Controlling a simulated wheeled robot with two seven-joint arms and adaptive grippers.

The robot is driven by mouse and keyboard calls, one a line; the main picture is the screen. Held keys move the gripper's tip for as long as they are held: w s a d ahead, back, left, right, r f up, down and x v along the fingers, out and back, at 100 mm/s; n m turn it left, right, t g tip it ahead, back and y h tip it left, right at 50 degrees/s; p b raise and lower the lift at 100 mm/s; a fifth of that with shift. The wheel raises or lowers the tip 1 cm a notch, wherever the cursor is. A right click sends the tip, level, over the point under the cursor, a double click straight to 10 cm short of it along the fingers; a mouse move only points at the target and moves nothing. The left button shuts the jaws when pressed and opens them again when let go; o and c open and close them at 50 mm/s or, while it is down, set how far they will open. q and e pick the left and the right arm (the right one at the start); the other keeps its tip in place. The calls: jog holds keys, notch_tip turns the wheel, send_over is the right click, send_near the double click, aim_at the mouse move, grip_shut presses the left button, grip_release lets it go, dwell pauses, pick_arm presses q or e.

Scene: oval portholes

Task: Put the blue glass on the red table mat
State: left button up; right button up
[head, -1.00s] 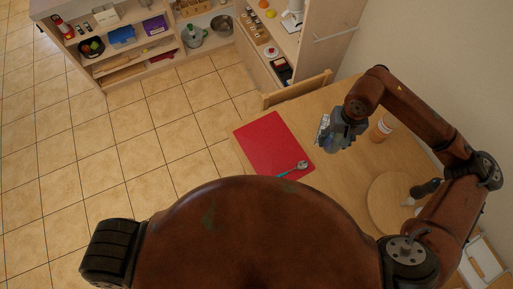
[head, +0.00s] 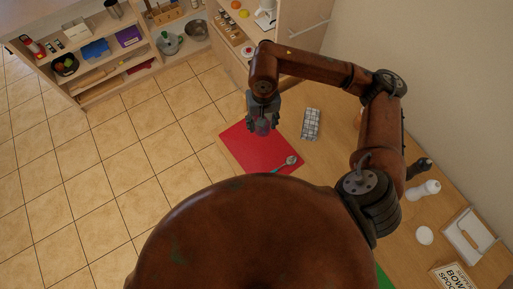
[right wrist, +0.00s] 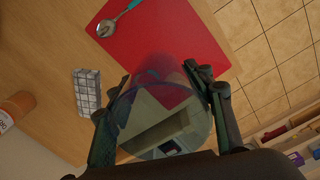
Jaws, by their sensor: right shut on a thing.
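The blue glass (right wrist: 165,118) is see-through and fills the middle of the right wrist view, between the fingers. It also shows small and dark in the head view (head: 262,128). My right gripper (head: 263,117) is shut on the glass, over the far right part of the red table mat (head: 250,150). The mat also shows in the right wrist view (right wrist: 150,42). I cannot tell whether the glass touches the mat or hangs above it. My left gripper is in neither view.
A spoon with a teal handle (head: 291,160) lies on the mat's near right part. A grey checkered block (head: 311,124) lies on the table right of the mat. An orange-brown jar (right wrist: 14,108) stands farther off. A white bottle (head: 424,189) and tray (head: 468,236) are at the right.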

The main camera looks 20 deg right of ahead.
jog(key=m, duration=0.1)
jog(key=s+m, duration=0.1)
jog(key=m, duration=0.1)
jog(key=a+f+m, duration=0.1)
jog(key=m, duration=0.1)
jog(key=shift+s, duration=0.2)
jog(key=m, duration=0.3)
jog(key=s+a+f+m, duration=0.1)
jog(key=shift+s+m, duration=0.1)
jog(key=shift+m, duration=0.3)
jog(key=s+a+f+m, duration=0.2)
jog(key=s+m, duration=0.1)
jog(key=m, duration=0.7)
jog(key=s+a+f+m, duration=0.1)
jog(key=s+a+m, duration=0.1)
jog(key=m, duration=1.8)
send_over(260, 148)
jog(key=s, duration=0.1)
jog(key=f, duration=1)
jog(key=shift+a, duration=0.25)
jog(key=shift+w+d+f, duration=0.15)
jog(key=shift+w+f, duration=0.05)
jog(key=shift+f, duration=0.2)
jog(key=shift+w+d+f, duration=0.1)
jog(key=shift+w+f, duration=0.05)
jog(key=shift+f, duration=0.8)
jog(key=shift+w+d+f, duration=0.1)
jog(key=shift+f, duration=0.85)
